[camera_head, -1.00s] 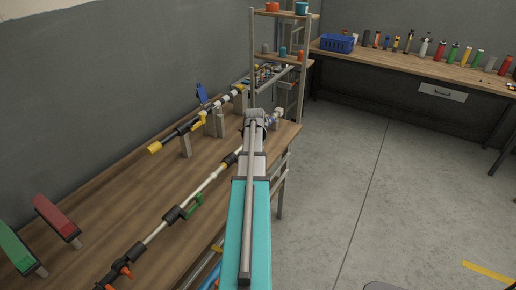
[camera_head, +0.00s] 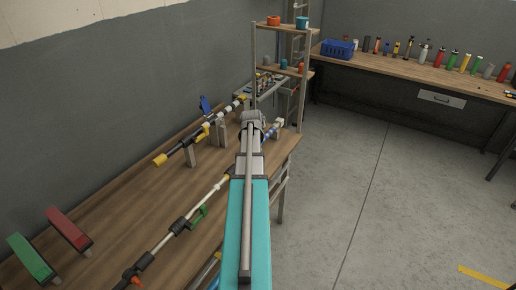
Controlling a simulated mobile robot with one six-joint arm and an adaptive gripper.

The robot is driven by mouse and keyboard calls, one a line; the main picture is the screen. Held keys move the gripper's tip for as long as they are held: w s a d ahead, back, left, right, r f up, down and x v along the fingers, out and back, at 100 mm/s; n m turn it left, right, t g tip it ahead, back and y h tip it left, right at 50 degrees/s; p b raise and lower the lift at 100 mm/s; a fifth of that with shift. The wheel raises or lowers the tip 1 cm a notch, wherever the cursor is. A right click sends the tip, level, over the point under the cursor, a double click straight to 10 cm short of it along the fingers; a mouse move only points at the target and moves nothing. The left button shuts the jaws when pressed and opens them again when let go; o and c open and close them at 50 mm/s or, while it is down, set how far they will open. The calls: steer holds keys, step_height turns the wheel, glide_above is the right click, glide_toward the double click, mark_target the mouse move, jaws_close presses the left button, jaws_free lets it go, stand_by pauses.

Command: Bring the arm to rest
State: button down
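My arm, with a teal link and a grey rod along it, reaches up the middle of the head view. Its far end, where my gripper would be, is a grey joint over the right edge of the wooden workbench (camera_head: 130,225). The fingers cannot be made out, and I cannot tell whether anything is held. A long pole with black clamps and a green lever (camera_head: 199,216) lies along the bench and passes behind my arm. A second pole with yellow parts (camera_head: 201,135) rests on grey supports behind it.
Red (camera_head: 69,229) and green (camera_head: 31,257) blocks stand at the bench's left. A shelf rack (camera_head: 283,70) rises beyond my arm. A far bench (camera_head: 400,70) holds a blue basket (camera_head: 337,48) and several bottles. The floor (camera_head: 370,200) on the right is open.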

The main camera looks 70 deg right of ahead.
steer(key=shift+r, duration=0.15)
stand_by(0.8)
steer(key=w+a+f+n+y+b, duration=0.1)
steer(key=w+a+n, duration=0.3)
steer(key=w+a, duration=1)
steer(key=w+a+f+n+y, duration=0.1)
steer(key=w+a+n, duration=0.3)
steer(key=w+a, duration=0.9)
steer(key=s+a+f+n+y+b, duration=0.1)
steer(key=a+n, duration=0.3)
steer(key=a, duration=1.6)
steer(key=s+a+f+n+b, duration=0.1)
steer(key=a+n, duration=0.4)
steer(key=a, duration=1.5)
steer(key=shift+s+n+y, duration=0.3)
steer(key=shift+s+y, duration=0.1)
steer(key=shift+s, duration=0.5)
